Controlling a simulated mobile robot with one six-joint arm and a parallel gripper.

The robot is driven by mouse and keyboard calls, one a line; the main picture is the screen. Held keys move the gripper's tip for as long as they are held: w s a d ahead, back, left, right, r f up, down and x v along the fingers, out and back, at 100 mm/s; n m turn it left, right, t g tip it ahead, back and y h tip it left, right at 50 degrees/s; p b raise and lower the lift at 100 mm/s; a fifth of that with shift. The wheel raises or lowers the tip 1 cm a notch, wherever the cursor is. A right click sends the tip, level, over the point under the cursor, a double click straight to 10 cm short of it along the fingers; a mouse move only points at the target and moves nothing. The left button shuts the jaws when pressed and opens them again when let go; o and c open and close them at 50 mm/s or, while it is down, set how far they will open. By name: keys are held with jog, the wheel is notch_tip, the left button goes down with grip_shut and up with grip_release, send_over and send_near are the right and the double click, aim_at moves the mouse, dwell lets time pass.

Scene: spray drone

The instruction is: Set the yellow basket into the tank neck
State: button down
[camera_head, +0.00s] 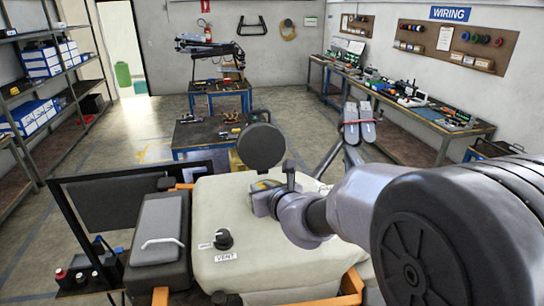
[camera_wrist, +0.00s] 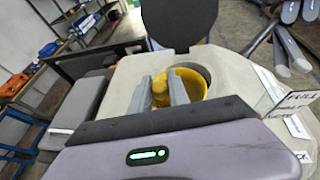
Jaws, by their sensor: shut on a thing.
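The yellow basket (camera_wrist: 190,82) shows in the wrist view at the round opening of the tank neck (camera_wrist: 207,72). The basket lies inside the outline of the neck, and I cannot tell how deep it sits. My gripper (camera_wrist: 163,90) is shut on the basket's yellow middle post, one grey finger on each side. In the head view my gripper (camera_head: 265,196) is low over the far part of the cream tank (camera_head: 215,275). It hides the neck and most of the basket there. The round black lid (camera_head: 261,147) stands open behind the neck.
A black vent knob (camera_head: 223,239) with a label stands on the tank, left of my arm. A grey box with a handle (camera_head: 160,235) is beside the tank. Folded grey drone arms (camera_head: 358,122) rise at the back right. Workbenches and shelves stand farther off.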

aim_at(263, 187)
jog(key=w+p, duration=0.1)
jog(key=w, duration=0.3)
jog(key=shift+w, duration=0.4)
jog(key=shift+w+f+p, duration=0.25)
jog(key=shift+f+p, duration=0.05)
jog(key=f, duration=0.3)
jog(key=shift+w+a+f, duration=0.1)
jog(key=shift+w+f, duration=0.15)
jog(key=shift+s+r, duration=0.1)
jog(key=shift+s, duration=0.05)
jog(key=c, duration=1.3)
grip_release()
jog(key=shift+f, duration=0.2)
jog(key=shift+o, duration=0.3)
jog(key=shift+r, duration=0.15)
